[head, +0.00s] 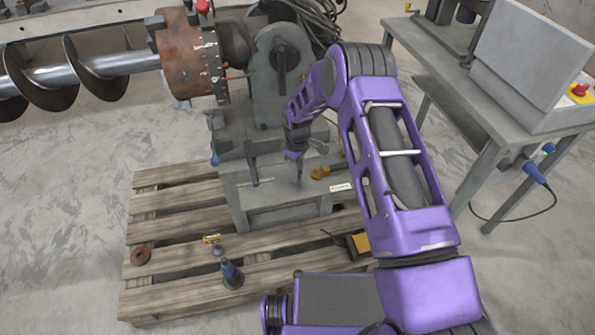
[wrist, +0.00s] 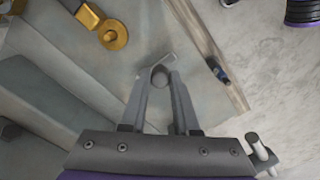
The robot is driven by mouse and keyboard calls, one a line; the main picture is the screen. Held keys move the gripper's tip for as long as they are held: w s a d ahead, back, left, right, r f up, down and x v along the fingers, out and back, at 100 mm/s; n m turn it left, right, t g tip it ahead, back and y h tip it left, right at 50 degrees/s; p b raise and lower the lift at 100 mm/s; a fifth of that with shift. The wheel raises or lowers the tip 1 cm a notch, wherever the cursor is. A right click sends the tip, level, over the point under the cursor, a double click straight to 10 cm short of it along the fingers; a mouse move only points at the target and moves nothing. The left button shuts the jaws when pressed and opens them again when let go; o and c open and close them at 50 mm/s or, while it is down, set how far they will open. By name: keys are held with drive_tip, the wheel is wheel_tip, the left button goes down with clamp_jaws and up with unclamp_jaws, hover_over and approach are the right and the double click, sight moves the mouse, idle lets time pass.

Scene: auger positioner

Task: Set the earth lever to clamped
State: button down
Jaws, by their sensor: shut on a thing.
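My gripper (wrist: 160,82) points down over the grey steel base. In the head view my gripper (head: 297,178) is at the top of the base, left of a brass fitting (head: 321,172). The fingers hide most of the lever, so its angle cannot be told. The brass fitting with its round eye also shows at the upper left of the wrist view (wrist: 112,35).
The base (head: 262,215) stands on a wooden pallet (head: 165,265). A rusty drum (head: 183,55) and auger (head: 85,65) are at the upper left. A workbench (head: 490,110) stands at right.

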drive_tip(key=shift+d, duration=0.1)
drive_tip(key=n, duration=0.1)
drive_tip(key=n+b, duration=0.1)
drive_tip(key=d+n+b, duration=0.1)
drive_tip(key=shift+w+f+n, duration=0.15)
drive_tip(key=shift+w+n, duration=0.1)
drive_tip(key=shift+n, duration=0.15)
drive_tip(key=n, duration=0.1)
drive_tip(key=n+b, duration=0.1)
drive_tip(key=n, duration=0.1)
drive_tip(key=w+n, duration=0.1)
drive_tip(key=shift+d+n+b, duration=0.3)
drive_tip(key=shift+d+b, duration=0.05)
drive_tip(key=shift+d, duration=0.05)
drive_tip(key=n, duration=0.1)
drive_tip(key=w+n, duration=0.1)
drive_tip(key=n, duration=0.2)
drive_tip(key=shift+w+d, duration=0.15)
drive_tip(key=shift+d, duration=0.1)
drive_tip(key=shift+w+n, duration=0.35)
drive_tip(key=shift+n, duration=0.8)
drive_tip(key=shift+w+n, duration=0.3)
drive_tip(key=shift+n, duration=0.85)
drive_tip(key=shift+r, duration=0.2)
drive_tip(key=c, duration=0.7)
unclamp_jaws()
drive_tip(key=shift+o, duration=0.2)
